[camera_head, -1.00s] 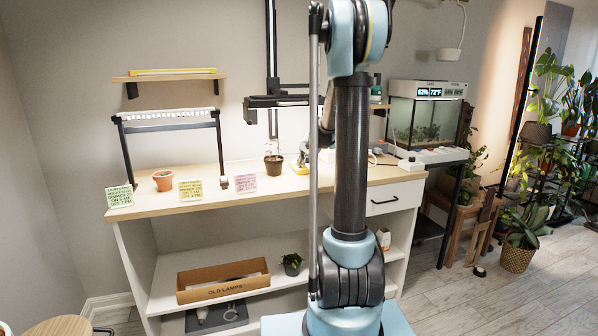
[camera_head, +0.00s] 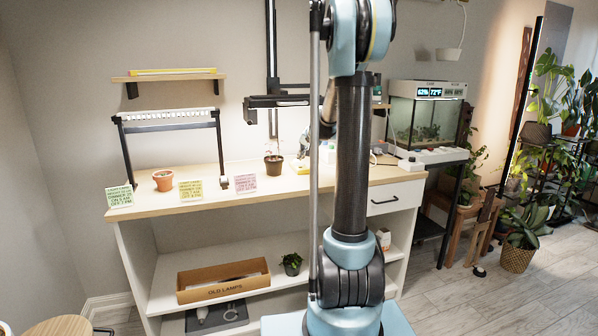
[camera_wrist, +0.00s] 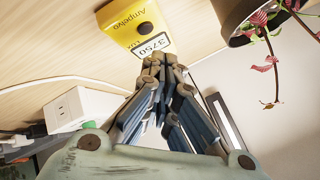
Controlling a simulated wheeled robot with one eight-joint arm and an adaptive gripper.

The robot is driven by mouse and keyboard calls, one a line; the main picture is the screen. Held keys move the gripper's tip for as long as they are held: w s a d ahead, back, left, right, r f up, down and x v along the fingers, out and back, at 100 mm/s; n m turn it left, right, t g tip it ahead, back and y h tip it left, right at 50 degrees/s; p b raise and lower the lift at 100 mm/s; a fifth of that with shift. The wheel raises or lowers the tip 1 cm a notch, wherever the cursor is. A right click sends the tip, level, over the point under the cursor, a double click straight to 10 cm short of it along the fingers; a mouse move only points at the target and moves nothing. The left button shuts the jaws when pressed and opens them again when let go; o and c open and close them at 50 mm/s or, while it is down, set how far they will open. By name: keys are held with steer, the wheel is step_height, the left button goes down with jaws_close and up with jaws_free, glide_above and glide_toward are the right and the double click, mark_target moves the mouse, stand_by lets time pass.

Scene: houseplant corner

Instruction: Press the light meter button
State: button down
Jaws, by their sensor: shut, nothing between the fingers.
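The light meter (camera_wrist: 133,18) is a yellow box on the wooden bench top, at the top of the wrist view. It has a round dark button (camera_wrist: 145,27) and a display (camera_wrist: 151,45) reading 3750. My gripper (camera_wrist: 160,60) is shut and empty. In the wrist view its fingertips appear just below the display, with the button beyond them. I cannot tell whether they touch the meter.
A dark pot with a red-leaved plant (camera_wrist: 232,14) stands right of the meter in the wrist view. A white socket box (camera_wrist: 80,108) and a cable lie to the left. The bench (camera_head: 235,194) also carries a terracotta pot (camera_head: 163,180) and several note cards.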

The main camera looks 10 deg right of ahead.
mark_target(302, 167)
steer(key=shift+r, duration=2.25)
steer(key=s+a+f+n+g+h, duration=0.1)
steer(key=s+f+n+g, duration=0.1)
steer(key=s, duration=1.1)
steer(key=s+a+f+n+g, duration=0.1)
steer(key=s+a+f, duration=0.1)
steer(key=s, duration=1.1)
steer(key=s+d+f+n+g, duration=0.1)
steer(key=s+f, duration=0.5)
steer(key=s, duration=0.6)
steer(key=s+d+f+n+g+h, duration=0.1)
steer(key=s+f+n+g, duration=0.1)
steer(key=s+f, duration=0.5)
steer(key=s, duration=0.6)
steer(key=shift+s+f+g+h, duration=0.15)
steer(key=shift+f+g+h, duration=0.05)
steer(key=shift+g+h, duration=0.1)
